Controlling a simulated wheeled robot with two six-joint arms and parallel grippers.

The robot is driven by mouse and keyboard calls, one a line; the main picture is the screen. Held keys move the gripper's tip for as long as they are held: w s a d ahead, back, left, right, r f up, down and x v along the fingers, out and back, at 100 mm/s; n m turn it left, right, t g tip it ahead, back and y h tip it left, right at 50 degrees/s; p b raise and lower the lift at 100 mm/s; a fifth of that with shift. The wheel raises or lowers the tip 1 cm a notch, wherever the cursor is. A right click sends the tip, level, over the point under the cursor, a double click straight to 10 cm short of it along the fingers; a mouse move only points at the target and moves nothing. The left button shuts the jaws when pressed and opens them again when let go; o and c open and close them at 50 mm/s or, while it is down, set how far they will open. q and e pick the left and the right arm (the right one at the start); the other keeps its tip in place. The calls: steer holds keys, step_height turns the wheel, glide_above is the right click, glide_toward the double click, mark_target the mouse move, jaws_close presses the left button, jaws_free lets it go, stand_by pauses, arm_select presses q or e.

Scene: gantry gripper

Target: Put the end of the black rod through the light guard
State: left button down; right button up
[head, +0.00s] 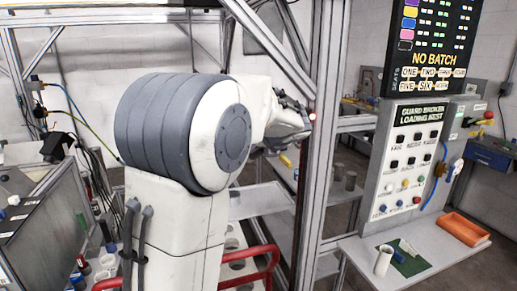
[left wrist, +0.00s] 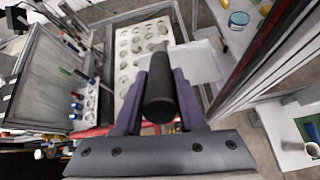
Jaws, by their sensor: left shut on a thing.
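The black rod (left wrist: 160,92) is held between the two purple fingers of my left gripper (left wrist: 160,75) in the left wrist view. It points away from the camera, its near end towards me. In the head view my left gripper (head: 297,125) is small and partly hidden by my arm, beside an upright metal post. A small reddish light (head: 312,117) glows on this post, close to the gripper. I cannot tell whether the rod's far end passes the light guard. My right gripper is not in view.
The metal post (head: 314,180) stands close to my left arm. The control panel (head: 408,150) reads "GUARD BROKEN LOADING NEST", and the display above it (head: 432,45) reads "NO BATCH". A white tray with round holes (left wrist: 128,55) lies below the gripper. An orange bin (head: 466,229) is at right.

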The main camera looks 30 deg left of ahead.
arm_select(q)
steer(key=s+d+b, duration=0.1)
steer(key=s+d, duration=0.6)
steer(key=d, duration=0.2)
steer(key=shift+s, duration=0.4)
steer(key=w+d+f+g, duration=0.1)
steer(key=d+f, duration=0.1)
steer(key=f, duration=0.7)
steer(key=w+d+f, duration=0.1)
steer(key=d+f, duration=0.2)
steer(key=f, duration=0.6)
steer(key=s+d+f, duration=0.2)
steer(key=s+f, duration=0.1)
steer(key=f, duration=0.6)
steer(key=s+d+f, duration=0.1)
steer(key=s+f, duration=0.2)
steer(key=f, duration=0.7)
steer(key=shift+s+d+t, duration=0.4)
